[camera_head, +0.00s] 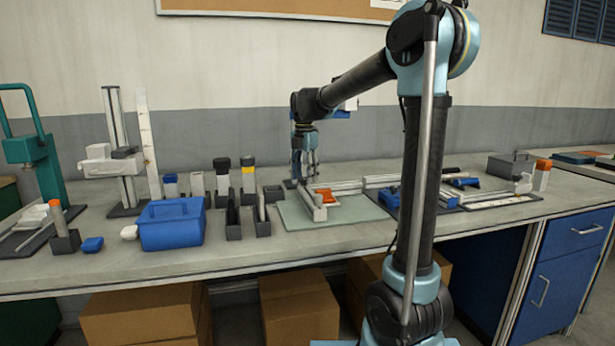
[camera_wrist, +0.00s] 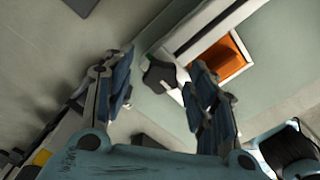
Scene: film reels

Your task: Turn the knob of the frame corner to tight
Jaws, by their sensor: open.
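The frame corner, made of pale metal profiles (camera_head: 312,208), lies on a grey-green mat (camera_head: 348,214). In the wrist view a pale profile (camera_wrist: 207,27) runs up to the right from the corner. A dark knob (camera_wrist: 160,73) shows at the corner, between my finger lines. Its setting cannot be read. An orange piece (camera_wrist: 228,56) lies inside the angle and also shows in the head view (camera_head: 328,195). My gripper (camera_head: 304,174) points down over the corner's far left end. Its fingers are apart in the wrist view (camera_wrist: 163,82), with nothing held; contact with the knob cannot be told.
Dark upright holders (camera_head: 232,219) and a blue lidded box (camera_head: 172,226) stand left of the mat. Several bottles stand behind them. Tools lie on a dark mat to the right, with a blue item (camera_head: 465,182). The bench's front edge is mostly clear.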

